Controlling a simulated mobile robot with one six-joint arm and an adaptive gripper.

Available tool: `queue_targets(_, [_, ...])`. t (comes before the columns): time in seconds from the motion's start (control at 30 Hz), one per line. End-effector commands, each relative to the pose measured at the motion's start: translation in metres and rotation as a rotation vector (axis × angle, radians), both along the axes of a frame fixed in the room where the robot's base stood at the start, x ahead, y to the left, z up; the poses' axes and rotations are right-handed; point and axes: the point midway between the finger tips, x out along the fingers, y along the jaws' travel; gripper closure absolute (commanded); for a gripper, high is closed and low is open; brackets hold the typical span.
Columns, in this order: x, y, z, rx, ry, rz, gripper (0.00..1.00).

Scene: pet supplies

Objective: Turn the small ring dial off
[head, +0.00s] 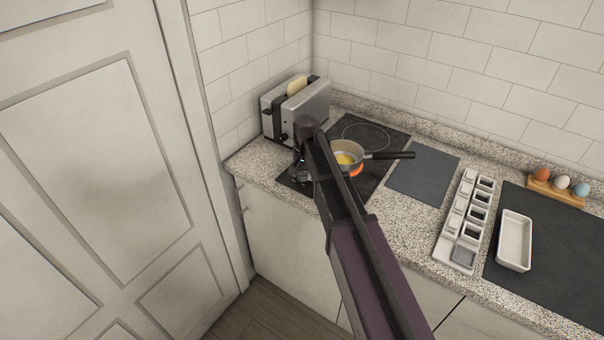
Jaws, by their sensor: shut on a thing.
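The hob (382,181) is a black glass plate set in the speckled counter. A small saucepan (347,149) with a black handle and something yellow inside stands on its front ring (357,170), which glows orange. The rear ring (365,136) is dark. My gripper (299,170) points down at the left front part of the hob, left of the saucepan. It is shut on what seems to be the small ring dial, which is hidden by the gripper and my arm.
A toaster (312,100) with bread stands close behind my gripper. To the right are a dark mat (422,174), a white compartment tray (447,240), a white dish (514,241) and an egg holder (556,193). A door (90,150) is at the left.

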Motion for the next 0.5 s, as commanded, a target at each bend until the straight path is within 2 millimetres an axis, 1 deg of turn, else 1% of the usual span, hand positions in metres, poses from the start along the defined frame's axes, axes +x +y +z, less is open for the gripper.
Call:
queue_targets(0.07, [-0.0023, -0.0019, -0.0009, -0.003, 0.006, 0.059, 0.97])
queue_targets(0.5, [-0.0017, -0.0022, -0.0009, -0.004, 0.006, 0.468, 0.97])
